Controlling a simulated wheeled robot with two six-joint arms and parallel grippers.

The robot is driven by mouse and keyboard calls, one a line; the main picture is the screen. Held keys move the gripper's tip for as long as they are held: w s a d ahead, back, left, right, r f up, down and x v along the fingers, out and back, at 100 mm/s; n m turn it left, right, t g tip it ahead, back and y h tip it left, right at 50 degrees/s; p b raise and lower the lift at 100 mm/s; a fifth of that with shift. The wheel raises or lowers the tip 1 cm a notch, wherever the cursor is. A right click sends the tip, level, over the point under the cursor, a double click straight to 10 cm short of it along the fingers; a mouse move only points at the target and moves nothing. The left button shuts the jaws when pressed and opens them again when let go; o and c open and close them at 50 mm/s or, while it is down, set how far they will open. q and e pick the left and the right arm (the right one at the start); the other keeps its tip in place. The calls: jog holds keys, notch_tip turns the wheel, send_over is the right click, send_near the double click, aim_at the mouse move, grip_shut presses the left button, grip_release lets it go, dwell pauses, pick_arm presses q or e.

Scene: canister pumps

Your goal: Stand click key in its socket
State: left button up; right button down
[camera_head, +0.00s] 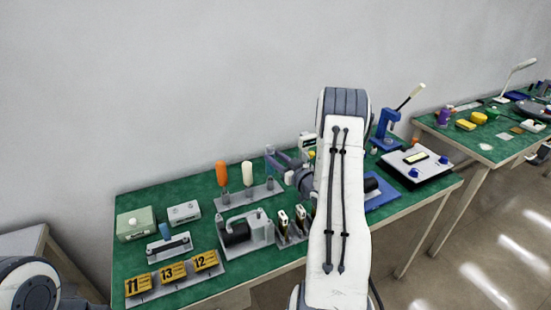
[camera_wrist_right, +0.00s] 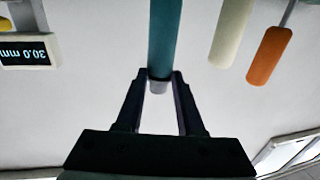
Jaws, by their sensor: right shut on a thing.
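My right gripper (camera_head: 273,157) is over the right end of a grey rack (camera_head: 248,196) in the head view. In the right wrist view, which is upside down, its fingers (camera_wrist_right: 160,78) are shut at the grey end of a teal rod (camera_wrist_right: 164,35), apparently the click key. The rod runs out of frame, so its other end is hidden. In the head view I cannot make the rod out clearly. An orange handle (camera_head: 222,173) and a cream handle (camera_head: 247,173) stand upright in the rack. A short grey socket post (camera_head: 270,184) is at its right end. My left gripper is out of view.
A readout marked 30.0 mm (camera_wrist_right: 27,50) is close by in the wrist view. A grey pump unit (camera_head: 245,233) and yellow numbered blocks (camera_head: 173,271) are in front. Two small boxes (camera_head: 136,223) (camera_head: 184,212) sit left. A blue press (camera_head: 388,128) stands right.

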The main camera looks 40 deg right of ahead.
jog(key=shift+c, duration=2.2)
grip_release()
jog(key=s+d+r+b, duration=0.2)
jog(key=s+d+r, duration=0.3)
jog(key=s+r, duration=0.5)
jog(key=shift+s+r, duration=0.2)
jog(key=shift+r, duration=0.3)
jog(key=shift+d, duration=0.1)
